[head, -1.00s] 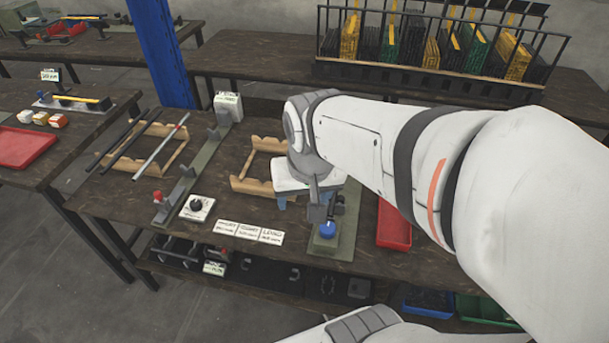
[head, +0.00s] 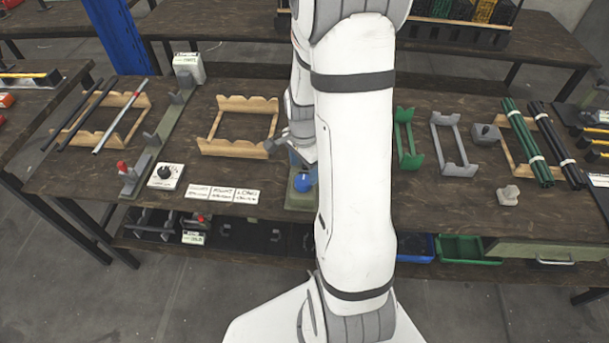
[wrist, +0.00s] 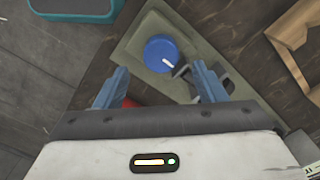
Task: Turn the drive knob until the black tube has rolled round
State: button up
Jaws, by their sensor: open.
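A round blue knob (head: 302,181) with a white mark sits on a green base plate (head: 299,201) at the middle of the bench; it also shows in the wrist view (wrist: 161,53). My gripper (wrist: 163,82) is open, its two blue fingers apart, with the knob beyond and between the tips in the picture. I cannot tell whether they touch it. A dark grey bracket lies by the right finger. In the head view my gripper (head: 298,154) is just behind the knob, partly hidden by my arm. Black tubes (head: 79,104) lie at the far left.
Left of the knob are label cards (head: 223,193), a white plate with a black dial (head: 166,175) and wooden cradles (head: 239,104). Right of my arm stand a green cradle (head: 407,140), a grey cradle (head: 455,145) and green tubes (head: 526,145). Bare bench lies between them.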

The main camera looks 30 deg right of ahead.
aim_at(304, 180)
jog(key=shift+f, duration=2.6)
jog(key=shift+c, duration=0.3)
